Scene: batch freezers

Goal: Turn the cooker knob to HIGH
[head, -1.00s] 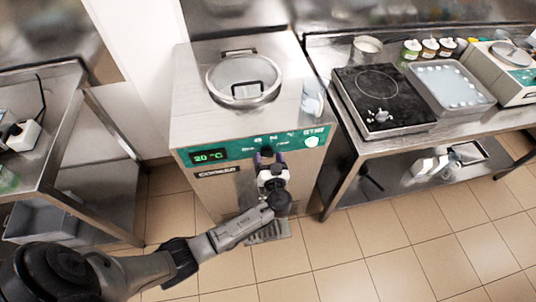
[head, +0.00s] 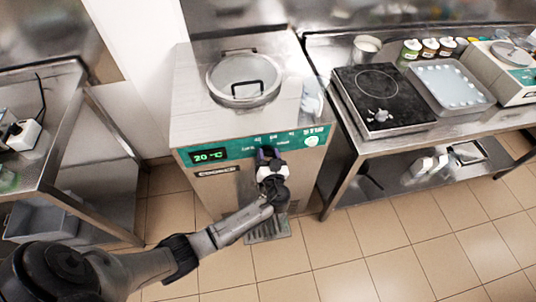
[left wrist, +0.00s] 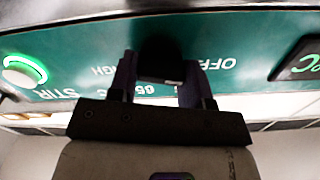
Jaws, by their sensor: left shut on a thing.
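The cooker (head: 252,184) is a steel cabinet with a green control strip and a display reading 20 °C. Its dark knob (left wrist: 160,60) is on the strip; the knob is largely hidden by my gripper in the head view. My left gripper (head: 266,154) is at the strip, shut on the knob with one finger on each side. Its fingers (left wrist: 157,82) also show in the left wrist view, where the panel appears upside down. There OFF is right of the knob and part of HIGH is left of it. I cannot tell the knob's pointer direction. My right gripper is not in view.
A lit STIR button (head: 312,141) is right of the knob. A lidded opening (head: 243,78) is on the cooker's top. A drip grate (head: 268,231) is below my arm. A counter with a hob (head: 382,99) stands right, a steel table (head: 40,80) left.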

